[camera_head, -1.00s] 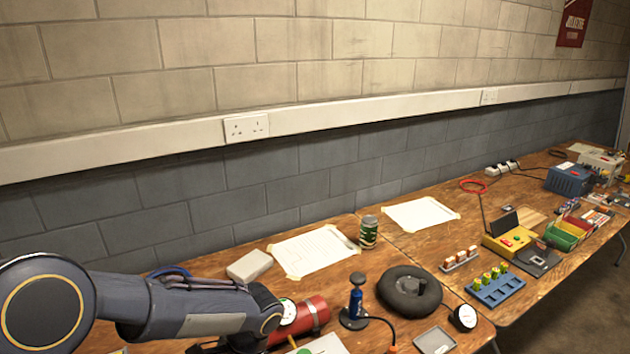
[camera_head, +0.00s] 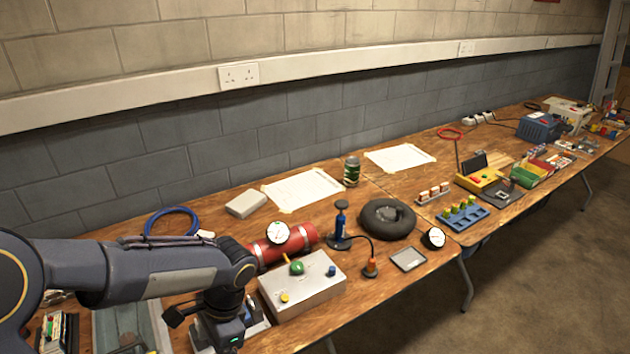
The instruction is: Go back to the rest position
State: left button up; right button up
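My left arm comes in from the left, over the left end of the wooden bench (camera_head: 345,284). Its wrist points down, and my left gripper (camera_head: 222,335) is low in front of the grey control box (camera_head: 305,287), near the bottom edge. I cannot make out its fingers or whether they hold anything. My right arm and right gripper are not in view.
Behind the control box lie a red cylinder (camera_head: 306,236) with a gauge, a blue hand pump (camera_head: 340,222) and a black tyre (camera_head: 388,217). A blue cable coil (camera_head: 172,222) and white box (camera_head: 246,204) stand near the wall. Open floor (camera_head: 530,280) shows at right.

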pick_arm(q)
jog(key=s+a+r+n+t+h, duration=0.1)
jog(key=s+r+n+t+h, duration=0.5)
jog(key=s+r+n, duration=0.3)
jog(key=shift+s+a+n+t+h, duration=0.4)
jog(key=shift+s+n+t, duration=0.5)
jog(key=shift+s+n, duration=1)
jog(key=shift+s+m, duration=0.2)
jog(key=shift+m, duration=0.1)
dwell(0.3)
